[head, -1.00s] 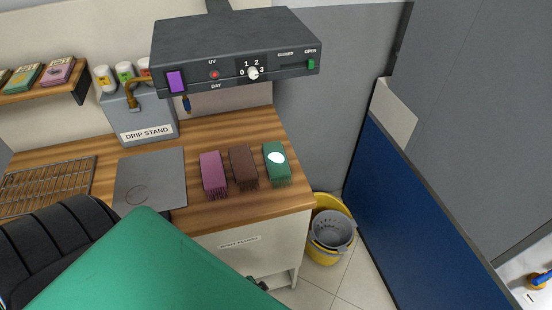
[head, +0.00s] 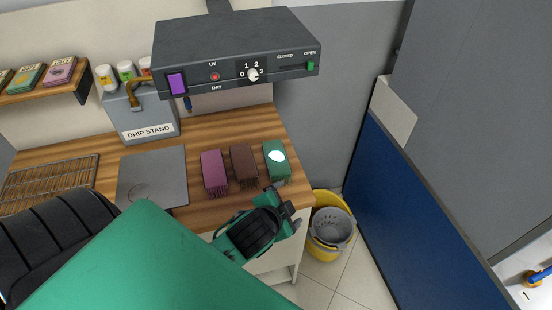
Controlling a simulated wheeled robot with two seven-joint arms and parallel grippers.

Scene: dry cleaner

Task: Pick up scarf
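Three folded, fringed cloth pieces that look like scarves lie side by side on the wooden counter: a purple one (head: 214,170), a brown one (head: 243,164) and a green one with a white oval patch (head: 277,161). My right gripper (head: 287,207) is at the counter's front right edge, just below the green scarf in the picture and apart from it. Its two fingers look spread, with nothing seen between them. My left gripper is not in view.
A control box (head: 235,60) overhangs the counter (head: 232,204). A grey plate (head: 152,176), a wire rack (head: 50,182) and a drip stand (head: 143,115) are to the left. A yellow bucket (head: 330,250) stands on the floor, near a blue panel (head: 420,210).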

